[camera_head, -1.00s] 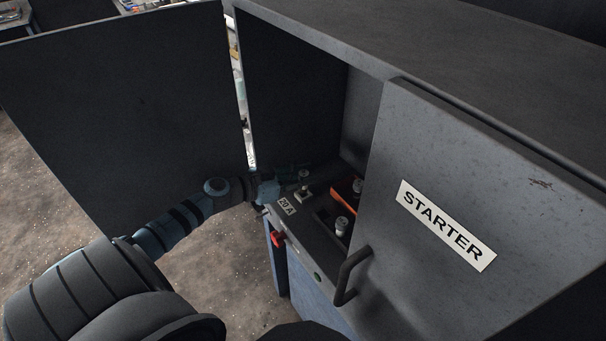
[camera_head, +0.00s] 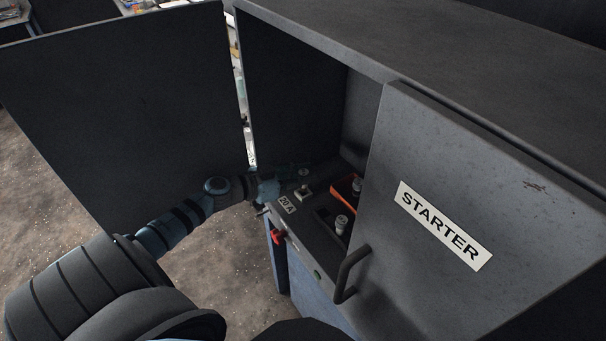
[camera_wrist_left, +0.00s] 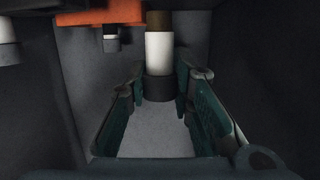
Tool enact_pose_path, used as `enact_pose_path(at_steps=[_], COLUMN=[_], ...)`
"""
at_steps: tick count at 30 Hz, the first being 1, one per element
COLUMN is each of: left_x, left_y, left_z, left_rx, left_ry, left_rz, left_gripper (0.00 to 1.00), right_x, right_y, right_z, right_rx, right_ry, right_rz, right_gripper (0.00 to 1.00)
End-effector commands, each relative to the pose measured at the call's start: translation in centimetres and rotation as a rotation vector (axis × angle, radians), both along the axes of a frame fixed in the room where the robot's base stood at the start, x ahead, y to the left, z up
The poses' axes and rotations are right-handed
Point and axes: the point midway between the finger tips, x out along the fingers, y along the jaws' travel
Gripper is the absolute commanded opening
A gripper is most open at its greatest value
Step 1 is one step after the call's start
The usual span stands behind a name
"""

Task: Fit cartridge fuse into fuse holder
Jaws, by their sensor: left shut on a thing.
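My left gripper (camera_head: 298,173) reaches into the open grey cabinet, dim against its dark inside. In the left wrist view its two teal fingers (camera_wrist_left: 160,84) are shut on the cartridge fuse (camera_wrist_left: 158,54), a white cylinder with a brown cap at one end and a dark section between the fingertips. A small pale square fitting with a knob (camera_head: 303,193) sits near the 20 A label (camera_head: 287,204), just below the gripper in the head view. I cannot tell whether it is the fuse holder, or whether the fuse touches anything. The right gripper is out of view.
Another pale cylinder (camera_head: 341,223) stands on the cabinet's ledge, and an orange part (camera_head: 347,188) lies behind it. The open left door (camera_head: 130,100) stands beside my arm. The STARTER door (camera_head: 480,190), with its handle (camera_head: 350,272), covers the right side. A red knob (camera_head: 278,237) is in front.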

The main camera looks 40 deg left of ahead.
Motion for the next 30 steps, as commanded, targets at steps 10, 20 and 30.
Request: enact_pose_path(at_steps=[10,20,30], left_x=[0.00,0.00,0.01], left_y=[-0.01,0.00,0.00], left_z=[0.18,0.01,-0.71], left_rx=[-0.002,0.000,-0.001], left_ry=[0.000,-0.001,-0.001], left_rz=[0.000,0.000,0.000], left_gripper=[0.00,0.00,0.00], right_x=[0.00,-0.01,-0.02], right_y=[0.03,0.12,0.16], right_z=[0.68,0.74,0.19], right_rx=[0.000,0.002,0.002], right_ry=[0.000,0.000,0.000], right_rz=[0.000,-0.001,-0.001], right_gripper=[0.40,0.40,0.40])
